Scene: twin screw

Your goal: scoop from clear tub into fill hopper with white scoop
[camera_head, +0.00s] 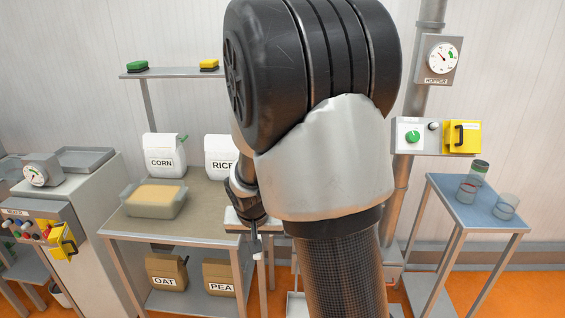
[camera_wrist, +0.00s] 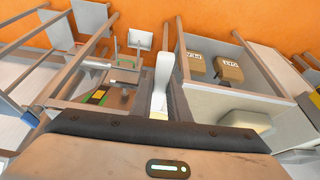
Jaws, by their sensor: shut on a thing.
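The clear tub (camera_head: 155,209) of pale yellow grain stands on the table left of my arm. It shows in part at the lower right of the wrist view (camera_wrist: 246,120). My gripper (camera_head: 254,228) points down beside the table's right edge, right of the tub and apart from it. It is shut on the white scoop (camera_wrist: 162,72), whose narrow white part shows in the wrist view; a small white bit of it shows below the gripper in the head view (camera_head: 257,252). The scoop's contents cannot be told. My arm covers the middle, and I cannot make out the fill hopper.
White CORN (camera_head: 164,155) and RICE (camera_head: 220,156) bags stand behind the tub. OAT (camera_head: 167,272) and PEA (camera_head: 219,277) bags are on the lower shelf. A blue-topped stand (camera_head: 478,201) with several clear cups is at right. A HOPPER gauge (camera_head: 442,58) hangs above a switch panel.

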